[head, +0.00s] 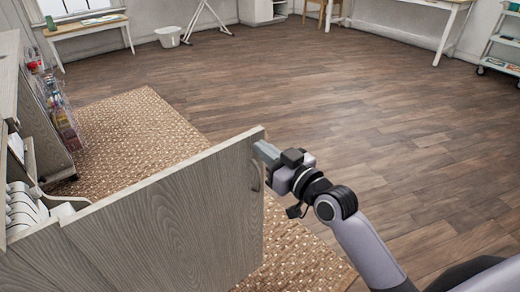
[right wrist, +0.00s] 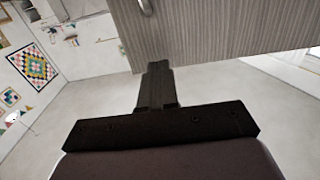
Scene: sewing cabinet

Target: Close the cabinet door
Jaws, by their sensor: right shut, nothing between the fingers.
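The cabinet door (head: 185,215) is a grey wood panel that stands swung open from the cabinet (head: 10,85) at the left of the head view. A small metal handle (head: 256,178) sits near the door's free edge. My right gripper (head: 262,151) is shut and empty, with its tip at the upper free edge of the door. In the right wrist view the shut fingers (right wrist: 156,70) reach up to the door panel (right wrist: 215,25), and the handle (right wrist: 146,6) shows at the top. I cannot tell whether they touch the door. My left gripper is not in view.
White rolled or folded items (head: 24,208) lie on a shelf inside the cabinet. A woven rug (head: 135,118) lies on the floor behind and below the door. The wood floor (head: 300,80) beyond is clear. Tables and a white bin (head: 168,37) stand by the far walls.

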